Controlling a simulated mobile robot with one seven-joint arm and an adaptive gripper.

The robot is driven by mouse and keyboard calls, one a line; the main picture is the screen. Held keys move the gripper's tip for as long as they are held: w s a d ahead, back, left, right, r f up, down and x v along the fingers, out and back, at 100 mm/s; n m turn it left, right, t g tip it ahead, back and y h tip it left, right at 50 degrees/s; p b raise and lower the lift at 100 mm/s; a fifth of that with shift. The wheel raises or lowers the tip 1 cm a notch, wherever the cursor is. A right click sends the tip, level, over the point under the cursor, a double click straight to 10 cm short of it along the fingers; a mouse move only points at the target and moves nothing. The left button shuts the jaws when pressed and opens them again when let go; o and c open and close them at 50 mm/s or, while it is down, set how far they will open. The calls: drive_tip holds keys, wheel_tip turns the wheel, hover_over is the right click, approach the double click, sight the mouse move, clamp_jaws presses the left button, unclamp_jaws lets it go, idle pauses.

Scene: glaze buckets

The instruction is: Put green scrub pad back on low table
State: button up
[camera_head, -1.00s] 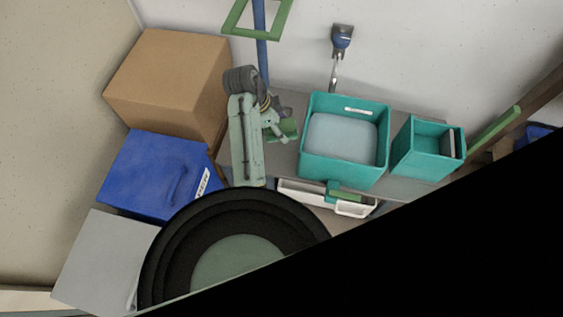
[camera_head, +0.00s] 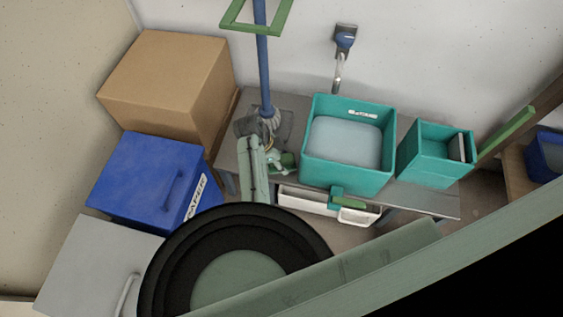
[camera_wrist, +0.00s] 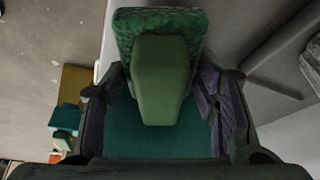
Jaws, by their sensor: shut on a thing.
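The green scrub pad (camera_wrist: 160,75) is between the fingers of my gripper (camera_wrist: 158,92) in the wrist view, with its green grip block facing the camera. My gripper (camera_head: 277,165) is shut on the pad. In the head view the pad is a small green patch (camera_head: 289,158) at the end of my arm. It overlaps the front left part of the low grey table (camera_head: 440,203); I cannot tell whether it touches the top.
A teal bin of pale water (camera_head: 345,175) and a smaller teal bin (camera_head: 428,172) stand on the table. A blue-handled mop (camera_head: 263,70) is behind my gripper. A white caddy (camera_head: 300,201) hangs at the table front. A blue box (camera_head: 145,175) and a cardboard box (camera_head: 170,80) stand left.

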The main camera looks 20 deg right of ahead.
drive_tip(key=shift+f, duration=0.85)
drive_tip(key=shift+f, duration=0.2)
drive_tip(key=o, duration=1.2)
drive_tip(key=v, duration=1.2)
drive_tip(key=shift+r, duration=0.25)
